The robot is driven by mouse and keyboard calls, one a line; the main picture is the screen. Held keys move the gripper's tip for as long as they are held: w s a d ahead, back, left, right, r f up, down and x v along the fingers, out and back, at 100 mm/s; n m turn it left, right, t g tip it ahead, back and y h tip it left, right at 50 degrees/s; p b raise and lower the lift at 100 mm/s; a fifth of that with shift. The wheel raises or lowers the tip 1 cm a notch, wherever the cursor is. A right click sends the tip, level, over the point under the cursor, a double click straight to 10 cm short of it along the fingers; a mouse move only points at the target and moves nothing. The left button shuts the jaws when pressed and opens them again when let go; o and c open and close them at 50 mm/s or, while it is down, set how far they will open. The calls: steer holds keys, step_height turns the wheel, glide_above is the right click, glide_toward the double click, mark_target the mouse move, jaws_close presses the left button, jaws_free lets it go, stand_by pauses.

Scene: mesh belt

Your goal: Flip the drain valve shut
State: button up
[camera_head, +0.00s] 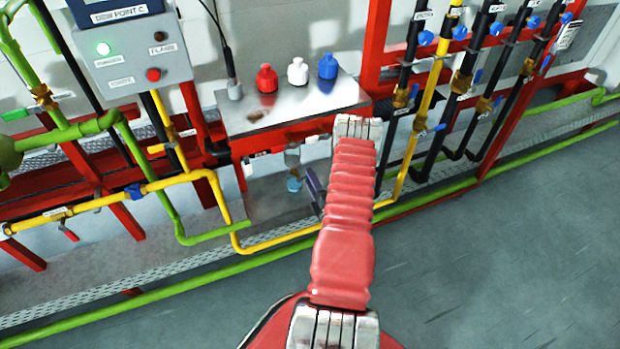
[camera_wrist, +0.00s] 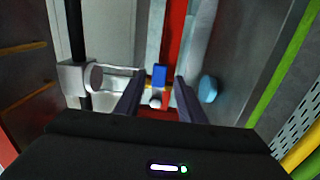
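In the wrist view, a small blue lever (camera_wrist: 159,75) with a pale round tip below it shows between the fingers of my gripper (camera_wrist: 157,98). It looks like the drain valve's handle, set before a red post. The two dark fingers stand apart on either side of it, and no contact shows. In the head view, my arm reaches under the metal shelf, and a dark finger of my gripper (camera_head: 314,184) shows beside a small blue part (camera_head: 293,185) on a pale vertical fitting. Most of my gripper is hidden behind my red arm there.
A round light-blue knob (camera_wrist: 207,88) sits right of the fingers, and a metal fitting on a black pipe (camera_wrist: 76,40) stands left. The shelf (camera_head: 290,112) holds red, white and blue bottles. A yellow pipe (camera_head: 270,243) and a green pipe (camera_head: 180,288) run low in front.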

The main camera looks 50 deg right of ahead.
steer(key=v, duration=1.2)
steer(key=shift+f, duration=0.1)
